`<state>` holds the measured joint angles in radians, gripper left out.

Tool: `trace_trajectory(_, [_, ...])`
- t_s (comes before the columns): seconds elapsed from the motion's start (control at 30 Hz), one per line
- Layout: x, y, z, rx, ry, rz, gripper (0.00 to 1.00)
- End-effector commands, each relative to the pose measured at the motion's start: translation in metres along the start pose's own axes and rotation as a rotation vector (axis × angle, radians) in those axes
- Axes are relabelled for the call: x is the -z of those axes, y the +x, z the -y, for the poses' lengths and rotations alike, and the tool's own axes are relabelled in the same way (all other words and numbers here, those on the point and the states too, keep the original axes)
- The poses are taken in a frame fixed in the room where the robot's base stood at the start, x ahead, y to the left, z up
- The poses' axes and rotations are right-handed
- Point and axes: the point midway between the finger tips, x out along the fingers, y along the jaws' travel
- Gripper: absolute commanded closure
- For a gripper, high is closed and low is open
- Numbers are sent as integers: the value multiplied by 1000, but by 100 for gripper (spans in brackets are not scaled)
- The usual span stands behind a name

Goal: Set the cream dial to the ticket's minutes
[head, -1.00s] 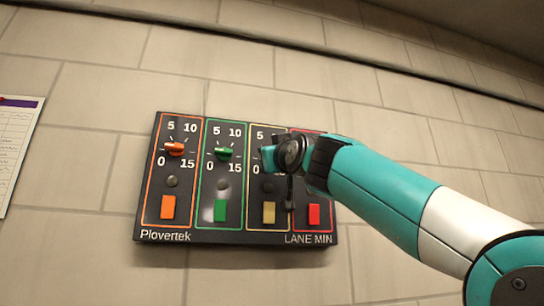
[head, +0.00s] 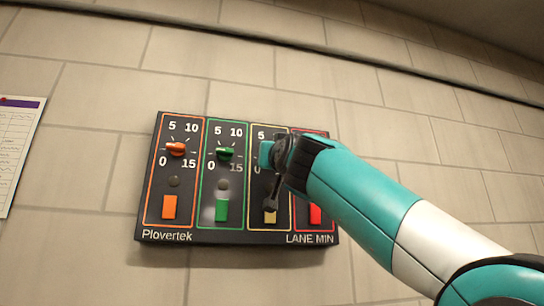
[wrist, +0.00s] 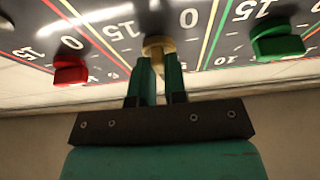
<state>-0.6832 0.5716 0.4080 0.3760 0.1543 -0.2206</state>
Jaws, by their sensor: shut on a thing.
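The cream dial (wrist: 156,45) is in the middle of the wrist view, on the dark panel with the number 0 beside it. The two fingers of my gripper (wrist: 158,70) are shut on the cream dial from either side. In the head view my gripper (head: 266,152) covers the cream dial and part of its scale; the 5 of that scale shows above it. The pointer's exact setting is hidden. A sheet of paper (head: 16,140) with a purple header hangs at the far left; its writing is too small to read, and I cannot tell whether it is the ticket.
The wall panel (head: 188,237) also carries an orange dial (head: 176,149), a green dial (head: 224,154) and a red dial (wrist: 70,70). Below are an orange button (head: 169,207), a green button (head: 222,210), a cream button (head: 270,217) and a red button (head: 315,215).

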Motion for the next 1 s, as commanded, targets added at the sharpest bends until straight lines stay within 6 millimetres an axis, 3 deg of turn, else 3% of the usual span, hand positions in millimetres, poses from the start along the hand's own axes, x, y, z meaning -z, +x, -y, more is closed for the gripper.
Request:
trace_trajectory(0.07, [-5, 0, 1, 2, -2, 10, 100])
trace_trajectory(0.1, [-5, 0, 1, 2, -2, 11, 78])
trace_trajectory(0.2, [-4, 0, 1, 2, -2, 8, 62])
trace_trajectory(0.57, [-4, -6, 1, 1, -1, 3, 62])
trace_trajectory(0.77, [-8, -32, 1, 2, 1, 1, 62])
trace_trajectory(1.0, [-8, -76, 1, 3, 2, 1, 62])
